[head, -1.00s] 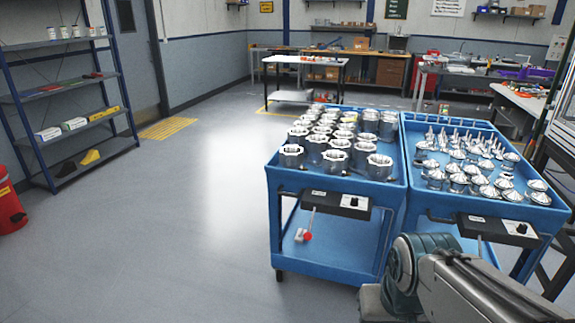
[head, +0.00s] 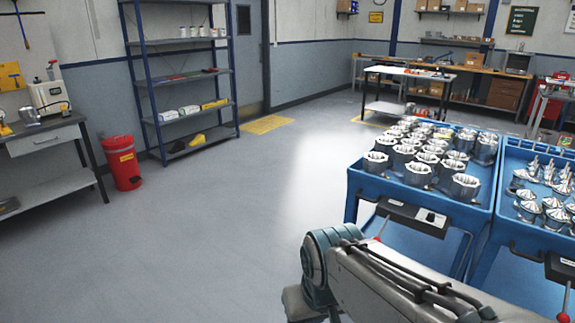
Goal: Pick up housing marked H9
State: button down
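Several silver machined housings (head: 427,157) stand upright in rows on the left blue cart (head: 476,205), at the right of the head view. They are open-topped and cup-like. No marking can be read on any of them at this distance, so I cannot tell which is H9. My arm reaches across the lower right, in front of the carts. My gripper does not show in this view.
A second blue cart (head: 515,227) with several pointed silver parts (head: 555,190) stands close on the right. Shelving (head: 184,77), a red bin (head: 121,163) and a workbench (head: 45,140) line the left. A white-topped table (head: 410,73) stands behind. The floor at centre and left is clear.

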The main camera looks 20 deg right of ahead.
aim_at(375, 164)
jog(key=u, duration=0.85)
jog(key=i, duration=1.7)
jog(key=z, duration=1.85)
jog(key=i, duration=1.85)
